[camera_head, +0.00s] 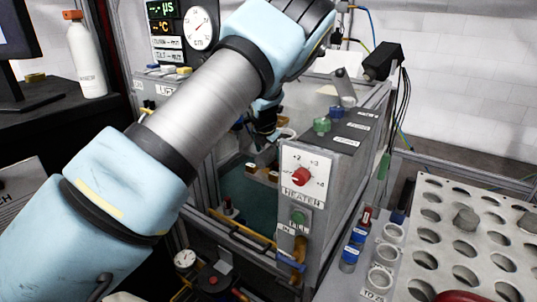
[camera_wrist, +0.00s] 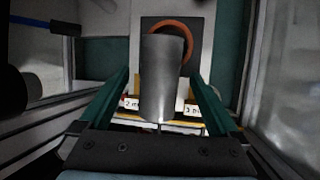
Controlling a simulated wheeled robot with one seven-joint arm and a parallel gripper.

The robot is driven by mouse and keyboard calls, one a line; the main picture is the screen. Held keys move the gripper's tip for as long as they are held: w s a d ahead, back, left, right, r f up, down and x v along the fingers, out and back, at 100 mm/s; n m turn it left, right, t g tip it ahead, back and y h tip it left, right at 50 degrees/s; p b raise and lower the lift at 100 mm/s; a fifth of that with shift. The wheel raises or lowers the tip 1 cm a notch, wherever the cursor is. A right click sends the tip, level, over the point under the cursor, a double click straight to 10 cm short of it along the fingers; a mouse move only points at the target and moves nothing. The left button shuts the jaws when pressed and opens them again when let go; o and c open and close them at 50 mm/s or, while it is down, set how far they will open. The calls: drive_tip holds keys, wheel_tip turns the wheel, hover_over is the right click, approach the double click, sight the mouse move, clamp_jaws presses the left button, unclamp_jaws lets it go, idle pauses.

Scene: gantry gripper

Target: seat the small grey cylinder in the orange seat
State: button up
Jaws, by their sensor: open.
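In the wrist view, a grey metal cylinder (camera_wrist: 161,85) stands between the two green fingers of my gripper (camera_wrist: 158,73). The fingers are open, with a gap visible on each side of it. The orange seat (camera_wrist: 185,32) shows as a ring on a dark square plate, at the cylinder's far end. The cylinder overlaps and hides much of the ring. I cannot tell whether it sits in the ring or only stands in front of it. In the head view, my gripper (camera_head: 264,138) is inside the framed enclosure, small and partly hidden; cylinder and seat are not clear there.
The enclosure has a grey heater panel (camera_head: 302,178) with a red knob on its right. Metal frame posts and a glassy wall (camera_wrist: 282,75) stand close beside my gripper. A white rack (camera_head: 485,245) with round holes and a few grey pieces is outside, right.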

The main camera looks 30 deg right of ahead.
drive_tip(key=shift+w+d+f, duration=0.1)
drive_tip(key=shift+f, duration=0.2)
drive_tip(key=shift+f, duration=0.25)
idle(0.4)
clamp_jaws()
idle(0.8)
